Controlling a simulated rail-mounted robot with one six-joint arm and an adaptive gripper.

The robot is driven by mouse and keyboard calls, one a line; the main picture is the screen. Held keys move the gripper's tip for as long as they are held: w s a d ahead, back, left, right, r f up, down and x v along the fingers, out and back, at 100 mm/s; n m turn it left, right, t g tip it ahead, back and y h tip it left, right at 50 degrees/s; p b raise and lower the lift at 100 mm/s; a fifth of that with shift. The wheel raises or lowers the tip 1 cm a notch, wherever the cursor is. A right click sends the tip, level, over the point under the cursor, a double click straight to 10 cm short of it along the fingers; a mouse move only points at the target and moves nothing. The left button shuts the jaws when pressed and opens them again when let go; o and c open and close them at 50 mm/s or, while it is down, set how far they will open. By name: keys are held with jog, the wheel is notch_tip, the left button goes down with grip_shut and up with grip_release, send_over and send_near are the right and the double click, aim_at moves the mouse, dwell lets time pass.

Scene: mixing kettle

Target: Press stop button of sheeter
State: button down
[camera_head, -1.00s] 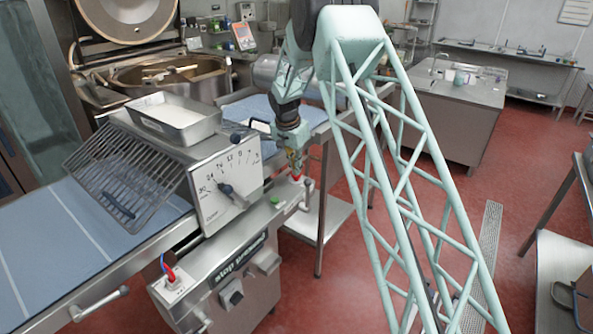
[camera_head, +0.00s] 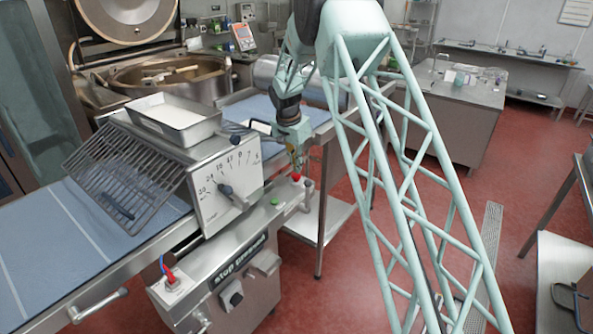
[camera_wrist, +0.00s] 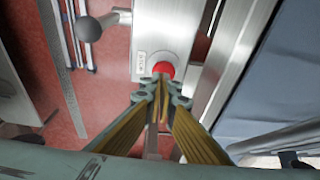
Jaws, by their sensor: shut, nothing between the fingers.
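The sheeter (camera_head: 225,190) stands at the left of the head view with a dial panel on its side. Its red stop button (camera_head: 296,177) sits on the metal ledge at the right end, near a green button (camera_head: 275,202). My gripper (camera_head: 297,168) is shut and empty, with its tips just above the red button. In the wrist view the red button (camera_wrist: 163,69) shows on a metal plate with a small label, just beyond my closed fingertips (camera_wrist: 161,80). I cannot tell whether the tips touch the button.
A ball-ended lever (camera_wrist: 90,28) stands beside the plate in the wrist view. A metal tray (camera_head: 172,117) and a wire rack (camera_head: 125,178) sit on the sheeter. A red switch (camera_head: 170,276) is on the near corner. The red floor to the right is open.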

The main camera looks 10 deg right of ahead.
jog(key=v, duration=1.1)
jog(key=shift+d+r, duration=0.2)
jog(key=shift+r, duration=0.3)
jog(key=shift+w, duration=0.15)
